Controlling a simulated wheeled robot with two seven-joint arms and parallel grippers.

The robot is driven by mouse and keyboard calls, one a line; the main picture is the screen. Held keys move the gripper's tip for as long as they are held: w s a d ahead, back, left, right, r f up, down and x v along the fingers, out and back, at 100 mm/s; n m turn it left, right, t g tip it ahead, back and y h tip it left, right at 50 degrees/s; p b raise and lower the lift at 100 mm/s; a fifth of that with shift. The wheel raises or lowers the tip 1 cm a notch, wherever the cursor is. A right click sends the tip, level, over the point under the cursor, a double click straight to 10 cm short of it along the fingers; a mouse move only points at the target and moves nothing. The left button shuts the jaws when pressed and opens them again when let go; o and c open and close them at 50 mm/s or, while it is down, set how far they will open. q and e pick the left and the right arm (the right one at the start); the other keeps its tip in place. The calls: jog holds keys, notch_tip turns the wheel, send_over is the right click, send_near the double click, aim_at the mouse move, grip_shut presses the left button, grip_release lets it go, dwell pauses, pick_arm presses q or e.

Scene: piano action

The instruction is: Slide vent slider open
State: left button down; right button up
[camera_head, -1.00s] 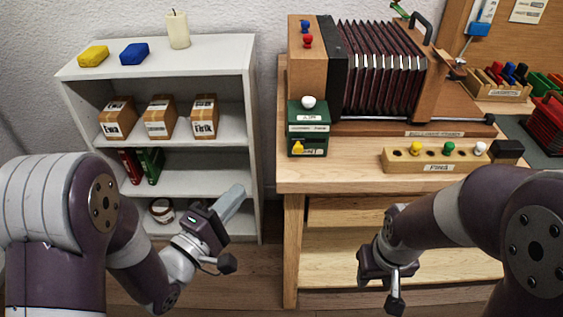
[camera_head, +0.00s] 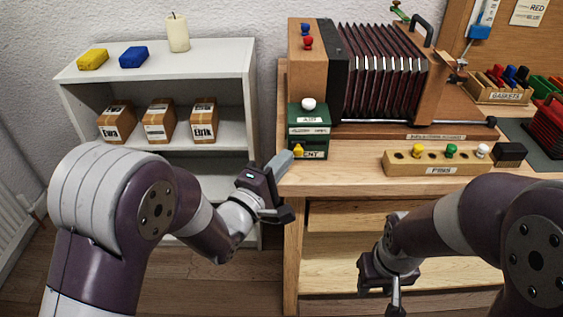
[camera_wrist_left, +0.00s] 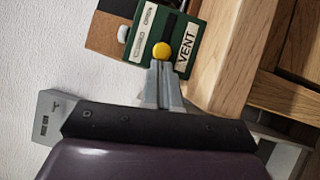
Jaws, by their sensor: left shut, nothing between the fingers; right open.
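The vent slider's round yellow knob (camera_head: 298,151) sits on the lower part of a dark green box (camera_head: 318,144) at the bench's left front corner. In the left wrist view, the knob (camera_wrist_left: 162,50) is at the near end of a dark slot, beside a label that seems to read CLOSED; OPEN is printed further along. My left gripper (camera_head: 284,160) is shut and empty, its tips just left of and below the knob. In the left wrist view the fingertips (camera_wrist_left: 161,68) end right at it; I cannot tell whether they touch. My right gripper (camera_head: 388,285) is open, low before the bench.
A white knob (camera_head: 308,104) tops the green box. The bellows (camera_head: 382,72) stand behind it. A wooden peg block (camera_head: 436,163) lies to the right. The white shelf (camera_head: 250,100) stands left of the bench, with a narrow gap between.

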pick_arm(q)
jog(key=d, duration=0.5)
pick_arm(e)
jog(key=shift+f, duration=0.25)
pick_arm(q)
jog(key=shift+b, duration=0.3)
pick_arm(e)
jog(key=shift+a+f, duration=0.1)
